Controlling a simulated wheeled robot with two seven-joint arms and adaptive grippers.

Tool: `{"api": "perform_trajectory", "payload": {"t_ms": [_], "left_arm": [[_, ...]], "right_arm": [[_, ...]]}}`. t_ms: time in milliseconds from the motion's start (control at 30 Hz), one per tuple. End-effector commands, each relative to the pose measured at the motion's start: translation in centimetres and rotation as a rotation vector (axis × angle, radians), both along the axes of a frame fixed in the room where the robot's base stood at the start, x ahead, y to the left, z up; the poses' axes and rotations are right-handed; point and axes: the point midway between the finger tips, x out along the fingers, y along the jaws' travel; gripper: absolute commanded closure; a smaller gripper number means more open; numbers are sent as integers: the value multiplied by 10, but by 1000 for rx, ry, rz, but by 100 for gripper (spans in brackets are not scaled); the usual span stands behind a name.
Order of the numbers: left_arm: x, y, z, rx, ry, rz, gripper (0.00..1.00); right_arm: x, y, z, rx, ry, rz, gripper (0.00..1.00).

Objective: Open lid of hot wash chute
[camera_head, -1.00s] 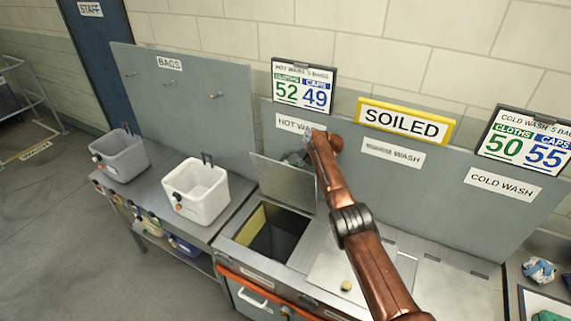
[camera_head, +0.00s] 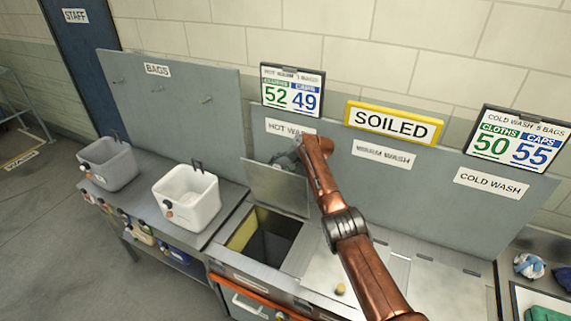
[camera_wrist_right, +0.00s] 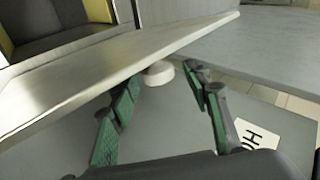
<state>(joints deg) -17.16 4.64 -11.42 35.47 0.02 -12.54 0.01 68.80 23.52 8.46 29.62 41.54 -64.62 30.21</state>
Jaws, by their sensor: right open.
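The hot wash chute lid (camera_head: 277,188) is a grey panel standing raised, close to upright, at the back of its opening. The dark chute opening (camera_head: 268,243) with a yellow inner wall is uncovered in front of it. My right gripper (camera_head: 287,160) is at the top of the lid, on its far side, below the "HOT WASH" sign (camera_head: 291,130). In the right wrist view, the gripper's green-padded fingers (camera_wrist_right: 161,84) are apart, with the lid's pale round knob (camera_wrist_right: 158,73) near their tips. Contact with the knob is unclear. My left gripper is out of view.
A white bin (camera_head: 187,197) and a grey bin (camera_head: 108,165) stand on the counter to the left. A closed lid with a yellowish knob (camera_head: 341,289) lies right of the opening, under my right arm. The grey back panel (camera_head: 340,185) rises close behind the gripper.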

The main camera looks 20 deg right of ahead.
Motion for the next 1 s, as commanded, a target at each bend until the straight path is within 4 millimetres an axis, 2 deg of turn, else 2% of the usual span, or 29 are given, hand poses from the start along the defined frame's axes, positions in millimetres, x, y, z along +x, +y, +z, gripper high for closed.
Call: {"api": "perform_trajectory", "payload": {"t_ms": [300, 800, 1000], "left_arm": [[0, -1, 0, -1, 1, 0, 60], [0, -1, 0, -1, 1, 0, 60], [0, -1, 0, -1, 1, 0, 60]], "right_arm": [[-15, -10, 16, -1, -2, 0, 56], [-65, -40, 72, 0, -2, -1, 56], [-73, -45, 80, 1, 0, -2, 56]]}}
